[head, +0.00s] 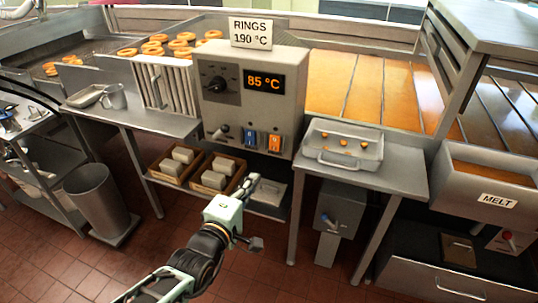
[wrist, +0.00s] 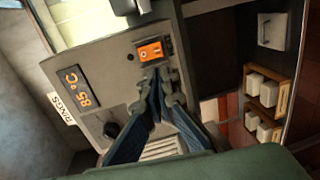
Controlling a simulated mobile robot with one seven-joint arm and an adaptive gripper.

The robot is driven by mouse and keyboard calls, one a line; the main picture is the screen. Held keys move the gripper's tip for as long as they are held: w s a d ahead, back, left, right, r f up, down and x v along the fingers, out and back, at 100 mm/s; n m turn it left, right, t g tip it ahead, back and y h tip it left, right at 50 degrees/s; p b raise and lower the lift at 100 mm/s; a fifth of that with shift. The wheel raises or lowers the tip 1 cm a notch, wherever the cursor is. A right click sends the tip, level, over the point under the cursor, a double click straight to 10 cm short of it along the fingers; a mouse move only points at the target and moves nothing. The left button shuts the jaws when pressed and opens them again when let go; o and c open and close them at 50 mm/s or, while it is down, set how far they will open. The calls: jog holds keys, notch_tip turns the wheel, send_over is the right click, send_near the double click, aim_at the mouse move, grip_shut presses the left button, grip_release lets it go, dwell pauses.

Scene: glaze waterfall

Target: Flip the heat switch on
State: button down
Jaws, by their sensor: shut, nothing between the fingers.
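The grey control box (head: 290,115) carries a display reading 85 °C (head: 264,82), a black dial (head: 215,84), a toggle lever (head: 220,132), a blue switch (head: 249,136) and an orange switch (head: 274,143). Labels on the switches are too small to read, so I cannot tell which is the heat switch. My gripper (head: 252,181) is shut and empty, below and in front of the box. In the wrist view, my gripper's fingertips (wrist: 157,75) appear just beside the orange switch (wrist: 151,50); the blue switch is not visible there, perhaps hidden behind the fingers.
A sign (head: 251,33) reading RINGS 190 °C stands on the box. Crates of pale blocks (head: 208,190) sit on the shelf below. The floor (head: 60,270) is clear in front.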

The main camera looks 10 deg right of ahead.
jog(key=shift+r, duration=0.15)
jog(key=b, duration=0.2)
send_near(274, 150)
jog(key=x, duration=0.6)
jog(key=shift+w+d+r, duration=0.1)
jog(key=shift+w+d, duration=0.1)
jog(key=shift+w, duration=0.15)
jog(key=shift+w+d, duration=0.1)
dwell(0.4)
jog(key=shift+w+d, duration=0.15)
jog(key=shift+w, duration=0.1)
